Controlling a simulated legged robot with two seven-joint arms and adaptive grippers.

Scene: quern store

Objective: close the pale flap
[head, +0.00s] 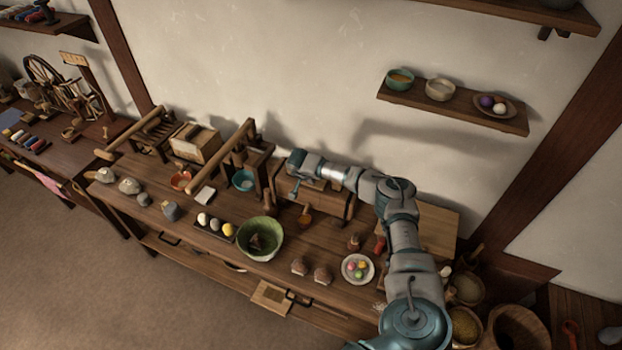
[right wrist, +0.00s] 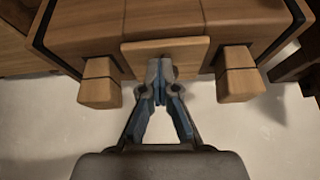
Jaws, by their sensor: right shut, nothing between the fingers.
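The pale flap (right wrist: 185,54) is a light wooden plate on a brown wooden box (right wrist: 80,27) with dark edging, in the right wrist view. In the head view the box (head: 333,207) stands at the back of the bench, partly behind my right arm; I cannot make out the flap there. My right gripper (right wrist: 158,76) is shut and empty, its fingertips overlapping the flap's lower edge in the wrist view. I cannot tell whether they touch it, or how far open the flap is. In the head view the gripper (head: 295,187) is over the box's left end. My left gripper is not in view.
A wooden press frame (head: 233,143) stands left of the box. On the bench (head: 318,245) are a green bowl (head: 268,247), a plate (head: 345,265) of coloured balls and several small items. A pale board (head: 438,225) lies right of my arm. A shelf (head: 450,108) with bowls hangs above.

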